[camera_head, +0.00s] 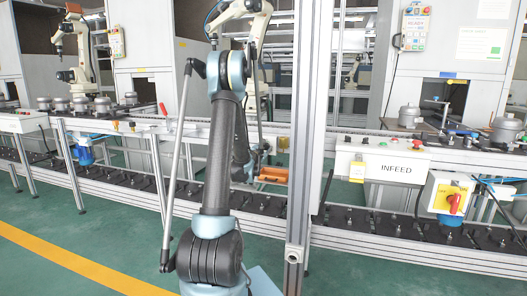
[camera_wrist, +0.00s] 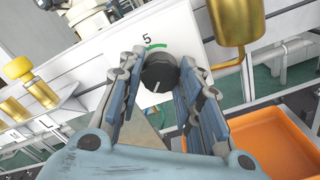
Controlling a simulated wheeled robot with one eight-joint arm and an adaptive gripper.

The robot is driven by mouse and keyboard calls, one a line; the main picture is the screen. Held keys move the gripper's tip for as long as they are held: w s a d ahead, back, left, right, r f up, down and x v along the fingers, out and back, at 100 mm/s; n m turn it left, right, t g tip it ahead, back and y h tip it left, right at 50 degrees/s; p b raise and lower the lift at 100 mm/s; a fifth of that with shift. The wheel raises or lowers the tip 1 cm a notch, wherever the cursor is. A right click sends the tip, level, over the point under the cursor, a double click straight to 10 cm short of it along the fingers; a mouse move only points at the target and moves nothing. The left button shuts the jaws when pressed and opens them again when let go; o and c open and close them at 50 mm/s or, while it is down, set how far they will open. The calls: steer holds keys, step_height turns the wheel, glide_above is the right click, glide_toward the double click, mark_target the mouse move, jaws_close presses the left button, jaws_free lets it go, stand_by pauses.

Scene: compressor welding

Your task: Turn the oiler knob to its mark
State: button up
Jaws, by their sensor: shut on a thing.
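The oiler knob (camera_wrist: 158,74) is a round black knob on a white panel (camera_wrist: 112,68) in the wrist view. It has a pale pointer line toward its lower edge. A green arc mark (camera_wrist: 155,46) and the number 5 are printed just above it. My gripper (camera_wrist: 160,80) has its two fingers on either side of the knob, shut on it. In the head view my arm reaches toward the line, and its own links hide the knob and my gripper.
A brass cup (camera_wrist: 229,22) hangs to the right of the knob. An orange tray (camera_wrist: 280,135) lies at the lower right. In the head view an upright metal post (camera_head: 306,120) stands just right of my arm.

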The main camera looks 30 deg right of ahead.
steer(key=shift+n, duration=0.5)
steer(key=o, duration=1.1)
steer(key=v, duration=1.2)
steer(key=shift+w+f, duration=0.1)
steer(key=shift+w, duration=0.05)
